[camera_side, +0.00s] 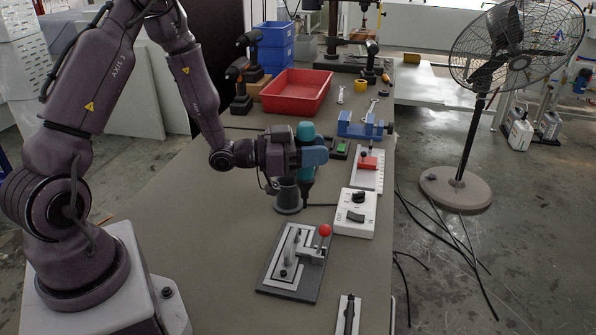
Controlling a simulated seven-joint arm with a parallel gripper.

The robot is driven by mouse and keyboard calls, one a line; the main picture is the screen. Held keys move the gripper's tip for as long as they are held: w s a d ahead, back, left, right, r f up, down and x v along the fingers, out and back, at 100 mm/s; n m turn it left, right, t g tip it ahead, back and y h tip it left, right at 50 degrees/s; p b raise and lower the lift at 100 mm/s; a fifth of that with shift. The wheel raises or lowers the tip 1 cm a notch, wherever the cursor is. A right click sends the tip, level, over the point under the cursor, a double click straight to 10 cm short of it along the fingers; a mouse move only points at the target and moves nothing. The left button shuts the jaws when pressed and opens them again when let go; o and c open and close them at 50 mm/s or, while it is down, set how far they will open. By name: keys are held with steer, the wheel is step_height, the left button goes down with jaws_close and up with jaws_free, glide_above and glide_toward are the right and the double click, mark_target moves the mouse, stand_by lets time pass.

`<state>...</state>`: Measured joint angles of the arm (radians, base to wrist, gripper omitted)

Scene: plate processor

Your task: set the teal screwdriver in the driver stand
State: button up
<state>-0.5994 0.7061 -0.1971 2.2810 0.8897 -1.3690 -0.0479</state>
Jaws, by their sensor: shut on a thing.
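The teal screwdriver (305,131) is upright in my gripper (309,156). Its rounded teal top shows above the jaws, and its darker lower part shows below them. My gripper is shut on it, and the jaws hide its middle. The driver stand (287,199), a dark grey cup on a round base, is on the bench just below and slightly left of the screwdriver. The lower end of the screwdriver appears beside the stand's right edge in this view. I cannot tell whether they touch, as the depth between them is unclear.
A white switch box (355,213) is right of the stand. A grey plate with a red-knobbed lever (296,262) is nearer. A blue vise (361,126), a red tray (297,91) and drills are further back. The bench's left middle is clear.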

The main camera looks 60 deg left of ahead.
steer(key=w+a+n+g+y, duration=0.2)
steer(key=w+a+n+y, duration=0.1)
steer(key=a+n+y, duration=1.15)
step_height(320, 180, down, 7)
steer(key=m+y, duration=0.2)
steer(key=y, duration=0.1)
steer(key=shift+s+f+m+y, duration=0.1)
steer(key=shift+f+m+y, duration=0.15)
steer(key=shift+f, duration=0.3)
stand_by(0.8)
steer(key=o, duration=1.6)
steer(key=shift+o, duration=0.2)
steer(key=shift+r, duration=0.1)
step_height(320, 180, up, 8)
